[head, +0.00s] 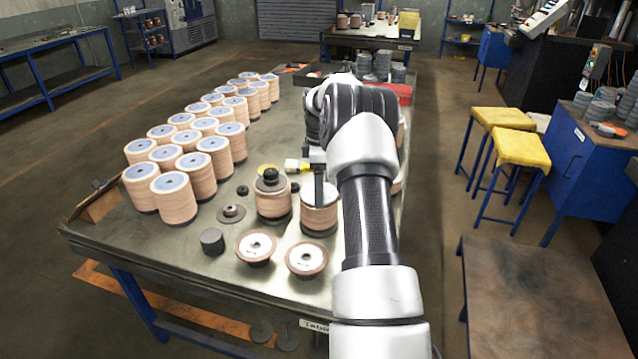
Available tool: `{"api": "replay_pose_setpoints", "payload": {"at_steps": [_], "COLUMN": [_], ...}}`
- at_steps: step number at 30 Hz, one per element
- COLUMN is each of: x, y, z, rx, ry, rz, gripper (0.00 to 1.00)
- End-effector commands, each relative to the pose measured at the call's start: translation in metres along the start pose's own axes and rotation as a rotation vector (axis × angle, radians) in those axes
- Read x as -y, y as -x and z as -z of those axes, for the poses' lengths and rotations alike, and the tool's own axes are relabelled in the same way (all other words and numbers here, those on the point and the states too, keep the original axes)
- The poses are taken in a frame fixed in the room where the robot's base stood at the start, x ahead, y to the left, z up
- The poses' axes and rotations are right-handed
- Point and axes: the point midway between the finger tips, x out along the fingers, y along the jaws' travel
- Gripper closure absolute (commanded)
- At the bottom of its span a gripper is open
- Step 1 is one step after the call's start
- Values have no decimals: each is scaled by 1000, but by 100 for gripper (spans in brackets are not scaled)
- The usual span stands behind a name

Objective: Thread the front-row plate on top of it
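Two flap discs with pale metal centres lie flat at the table's front: a left disc (256,248) and a right disc (306,260). Behind them stand two short stacks of tan discs. The left stack (273,203) has a dark knobbed piece on top. The right stack (319,216) has a pale, whitish top, partly covered by my arm. My gripper (319,200) points down over the right stack's top. One dark finger shows there; whether it touches the stack, and whether anything is held, I cannot tell. The other finger is hidden.
Tall disc stacks (174,199) fill the table's left side. A dark cylinder (212,241), a small flanged part (231,212) and black rings lie in the middle. A red tray (403,93) and grey discs are at the back. The front-left table surface is clear.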

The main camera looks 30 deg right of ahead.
Motion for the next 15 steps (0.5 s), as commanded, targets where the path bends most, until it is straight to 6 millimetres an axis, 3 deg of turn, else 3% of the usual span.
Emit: {"api": "replay_pose_setpoints", "payload": {"at_steps": [1,4,11,15], "x": [0,0,0,-1], "y": [-1,0,1,12], "z": [0,0,0,0], "rx": [0,0,0,0], "ry": [0,0,0,0], "rz": [-1,-1,0,-3], "gripper": [14,0,0,0]}}
